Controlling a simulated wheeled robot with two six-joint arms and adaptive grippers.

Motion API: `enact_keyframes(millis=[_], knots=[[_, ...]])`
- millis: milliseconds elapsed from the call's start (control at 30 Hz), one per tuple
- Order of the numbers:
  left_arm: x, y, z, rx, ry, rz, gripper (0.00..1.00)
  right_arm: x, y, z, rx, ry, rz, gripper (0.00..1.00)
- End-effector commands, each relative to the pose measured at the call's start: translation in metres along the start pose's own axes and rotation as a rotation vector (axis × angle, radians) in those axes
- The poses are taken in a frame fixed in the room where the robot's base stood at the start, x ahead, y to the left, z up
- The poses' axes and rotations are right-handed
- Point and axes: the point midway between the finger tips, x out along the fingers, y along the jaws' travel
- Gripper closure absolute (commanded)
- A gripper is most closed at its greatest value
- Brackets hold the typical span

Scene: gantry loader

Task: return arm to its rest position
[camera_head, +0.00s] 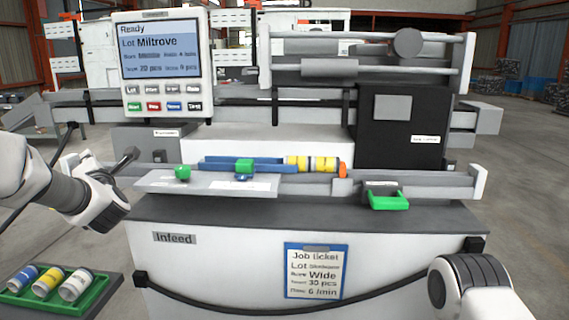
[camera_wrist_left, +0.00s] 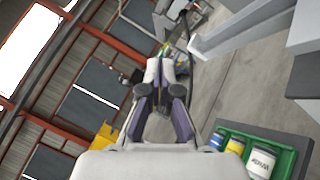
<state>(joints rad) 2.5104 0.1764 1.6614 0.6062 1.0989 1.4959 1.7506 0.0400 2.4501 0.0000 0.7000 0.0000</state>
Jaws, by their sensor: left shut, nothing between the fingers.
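My left arm comes in from the left edge of the head view. In the left wrist view the two fingers of this gripper (camera_wrist_left: 166,65) lie close together, shut and empty. They point out towards the hall, with nothing held. Part of my right arm shows at the lower right of the head view; its gripper is not visible.
A green tray (camera_head: 20,298) with several cans stands at lower left.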

Motion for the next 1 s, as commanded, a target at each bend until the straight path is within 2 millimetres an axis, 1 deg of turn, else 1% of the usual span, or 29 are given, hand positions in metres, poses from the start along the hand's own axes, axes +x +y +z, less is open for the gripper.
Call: enact_keyframes(millis=[33,167,200,267,300,333,467,500,533,567,600,667,700,767,800,867,900,967,1000], knots=[[-0.001,-0.015,-0.005,0.016,0.004,-0.017,1.0,0.001,0.0,0.0,0.0,0.0,0.0,0.6],[-0.007,-0.052,-0.018,0.059,0.016,-0.066,1.0,0.001,0.0,0.0,0.0,0.0,0.0,0.6],[-0.011,-0.067,-0.024,0.077,0.019,-0.086,1.0,0.001,0.0,0.0,0.0,0.0,0.0,0.6],[-0.017,-0.088,-0.033,0.105,0.023,-0.119,1.0,0.0,0.0,0.0,0.0,0.0,0.0,0.6],[-0.022,-0.105,-0.039,0.128,0.025,-0.145,1.0,0.0,0.0,0.0,0.0,-0.001,0.0,0.6],[-0.026,-0.116,-0.044,0.144,0.026,-0.163,1.0,0.0,0.0,0.0,0.0,-0.001,0.0,0.6],[-0.056,-0.182,-0.075,0.244,0.022,-0.283,1.0,0.001,0.0,0.0,0.0,-0.001,0.0,0.6],[-0.07,-0.206,-0.088,0.289,0.019,-0.334,1.0,0.001,0.0,0.0,0.0,-0.001,0.0,0.6],[-0.082,-0.224,-0.099,0.326,0.015,-0.375,1.0,0.001,0.0,0.0,0.0,-0.001,0.0,0.6],[-0.097,-0.244,-0.111,0.376,0.006,-0.425,1.0,0.001,0.0,0.0,0.0,0.0,0.0,0.6],[-0.118,-0.27,-0.128,0.443,-0.006,-0.493,1.0,0.001,0.0,0.0,0.0,0.0,0.0,0.6],[-0.153,-0.304,-0.153,0.555,-0.036,-0.598,1.0,0.0,0.0,0.0,0.0,0.0,0.0,0.6],[-0.178,-0.325,-0.171,0.631,-0.06,-0.672,1.0,0.0,0.0,0.0,0.0,0.0,0.0,0.6],[-0.218,-0.351,-0.198,0.754,-0.108,-0.786,1.0,0.0,0.0,0.0,0.0,0.0,0.0,0.6],[-0.247,-0.366,-0.216,0.838,-0.147,-0.865,1.0,0.0,0.0,0.0,0.0,0.0,0.0,0.6],[-0.292,-0.383,-0.243,0.966,-0.222,-0.986,1.0,0.0,0.0,0.0,0.0,0.0,0.0,0.6],[-0.323,-0.391,-0.261,1.051,-0.282,-1.068,1.0,0.0,0.0,0.0,0.0,0.0,0.0,0.6],[-0.371,-0.398,-0.286,1.182,-0.395,-1.194,1.0,0.0,0.0,0.0,0.0,-0.001,0.0,0.6],[-0.405,-0.398,-0.302,1.268,-0.486,-1.279,1.0,0.0,0.0,0.0,0.0,-0.001,0.0,0.6]])
